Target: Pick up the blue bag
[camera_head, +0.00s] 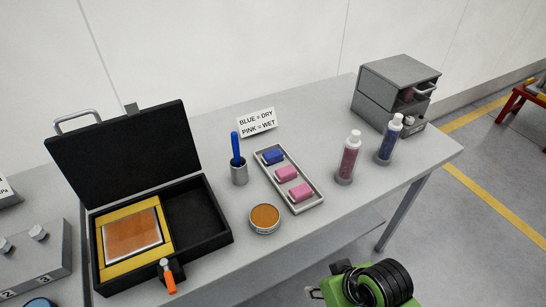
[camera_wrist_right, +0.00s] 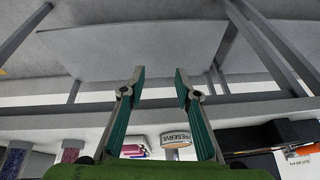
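The blue bag (camera_head: 274,157) is a small blue packet at the far end of a narrow grey tray (camera_head: 316,200) on the table. Two pink bags (camera_head: 287,173) lie in the same tray, nearer the table's front edge. In the wrist view my right gripper (camera_wrist_right: 160,75) is open, its two fingers apart with nothing between them. It is low, in front of the table and well apart from the tray. In the head view my green and black right arm shows at the bottom, below the front edge. My left gripper is not in view.
A sign (camera_head: 258,122) reads blue dry, pink wet. A blue-handled tool stands in a cup (camera_head: 240,174) left of the tray. A round tin (camera_head: 264,218), an open black case (camera_head: 205,232), two bottles (camera_head: 349,158) and a grey drawer box (camera_head: 400,75) stand around it.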

